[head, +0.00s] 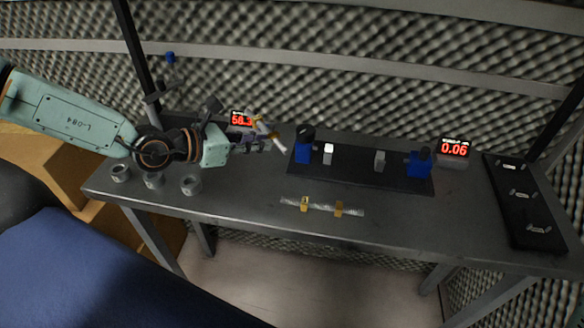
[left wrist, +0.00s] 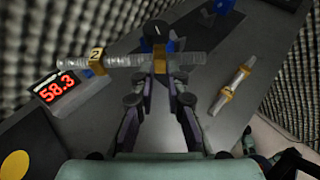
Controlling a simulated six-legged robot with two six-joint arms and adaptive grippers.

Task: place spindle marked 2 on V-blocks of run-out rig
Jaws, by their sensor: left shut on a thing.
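My left gripper (head: 262,143) is shut on a metal spindle (head: 277,145) with yellow collars, held above the back of the table, left of the run-out rig. In the left wrist view the spindle (left wrist: 125,61) lies across the fingertips (left wrist: 160,66), and one collar shows a "2" (left wrist: 97,55). The rig is a dark base plate (head: 350,176) with two small light V-blocks, left (head: 328,154) and right (head: 379,161), between two blue units. Both V-blocks look empty. My right gripper is not in view.
Another spindle (head: 322,208) with two yellow collars lies in front of the rig. Displays reading 58.3 (head: 241,119) and 0.06 (head: 454,148) stand at the back. Several grey rings (head: 153,180) sit at the left front; a dark rack (head: 522,200) lies at the right.

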